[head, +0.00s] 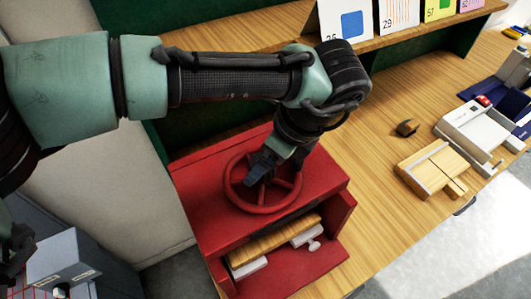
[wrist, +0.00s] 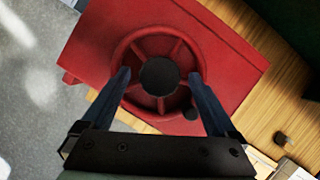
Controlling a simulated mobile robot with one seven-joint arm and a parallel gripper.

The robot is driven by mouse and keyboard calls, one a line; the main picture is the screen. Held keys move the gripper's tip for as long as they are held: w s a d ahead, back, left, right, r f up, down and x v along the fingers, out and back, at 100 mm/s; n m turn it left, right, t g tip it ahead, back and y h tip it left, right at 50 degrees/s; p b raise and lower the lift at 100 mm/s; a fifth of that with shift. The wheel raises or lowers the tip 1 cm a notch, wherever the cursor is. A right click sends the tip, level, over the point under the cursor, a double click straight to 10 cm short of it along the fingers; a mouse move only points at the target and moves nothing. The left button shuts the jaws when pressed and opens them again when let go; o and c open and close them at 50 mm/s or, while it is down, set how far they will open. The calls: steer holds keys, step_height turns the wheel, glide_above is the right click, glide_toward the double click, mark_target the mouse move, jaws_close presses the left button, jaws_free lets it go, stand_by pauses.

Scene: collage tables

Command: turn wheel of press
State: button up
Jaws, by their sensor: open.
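The red press (head: 330,172) stands on the wooden table, with its red spoked wheel (head: 262,209) lying flat on top. In the wrist view the wheel (wrist: 160,103) is below my gripper, around a dark round hub (wrist: 158,74). My gripper (head: 262,172) points down over the wheel in the head view. In the wrist view my gripper (wrist: 158,76) is open, with one finger on each side of the hub. The fingertips overlap the wheel's left and right parts. I cannot tell whether they touch it. My wrist and fingers hide part of the wheel in the head view.
A wooden board (head: 275,247) and white pieces sit in the press's open front. To the right are a small dark object (head: 406,127), a wooden block (head: 432,170) and a white device (head: 470,130). A shelf (head: 395,38) with picture cards runs behind.

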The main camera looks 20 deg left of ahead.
steer(key=shift+a+f, duration=0.1)
steer(key=shift+f, duration=0.1)
jaws_close()
stand_by(0.4)
